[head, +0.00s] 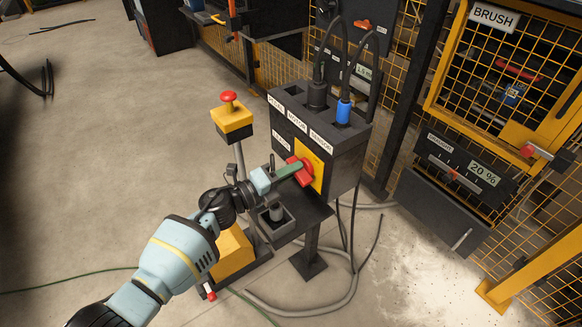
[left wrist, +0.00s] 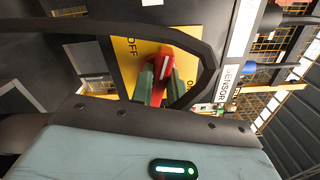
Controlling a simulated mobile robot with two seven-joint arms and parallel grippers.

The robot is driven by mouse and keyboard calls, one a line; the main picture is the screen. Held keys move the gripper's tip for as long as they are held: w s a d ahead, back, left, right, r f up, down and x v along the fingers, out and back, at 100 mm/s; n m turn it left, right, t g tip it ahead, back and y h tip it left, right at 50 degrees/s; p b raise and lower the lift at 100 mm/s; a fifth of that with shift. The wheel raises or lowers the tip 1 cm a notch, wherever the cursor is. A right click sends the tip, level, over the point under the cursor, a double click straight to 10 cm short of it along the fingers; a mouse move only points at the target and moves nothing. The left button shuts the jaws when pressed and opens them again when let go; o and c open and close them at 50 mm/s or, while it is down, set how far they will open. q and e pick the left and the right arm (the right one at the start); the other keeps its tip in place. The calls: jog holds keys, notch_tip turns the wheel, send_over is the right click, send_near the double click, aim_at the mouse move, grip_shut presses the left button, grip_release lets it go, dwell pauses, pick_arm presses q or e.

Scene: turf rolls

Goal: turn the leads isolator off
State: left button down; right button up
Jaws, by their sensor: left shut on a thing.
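The leads isolator has a red handle (head: 303,176) on a yellow plate (head: 317,168), on the front of a dark box (head: 345,150). My left gripper (head: 290,171) reaches it from the left and is shut on the red handle. In the left wrist view, the handle (left wrist: 166,62) with its white line sits between the green fingers (left wrist: 156,84). The yellow plate (left wrist: 125,50) shows "OFF" at its left and part of another label at its right. The handle's white line stands close to upright in that view, tilted slightly. My right gripper is not in view.
Labels run along the box top, where a black plug (head: 317,95) and a blue plug (head: 343,110) with cables stand. A yellow post box with a red button (head: 229,97) stands left of it. A small shelf (head: 300,215) lies below. Mesh fencing stands at the right.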

pick_arm(q)
jog(key=n+p, duration=0.1)
jog(key=n, duration=0.2)
jog(key=shift+f, duration=0.1)
jog(key=shift+n, duration=0.3)
dwell(0.4)
jog(key=c, duration=1.4)
grip_release()
jog(key=shift+o, duration=0.2)
jog(key=shift+a, duration=0.1)
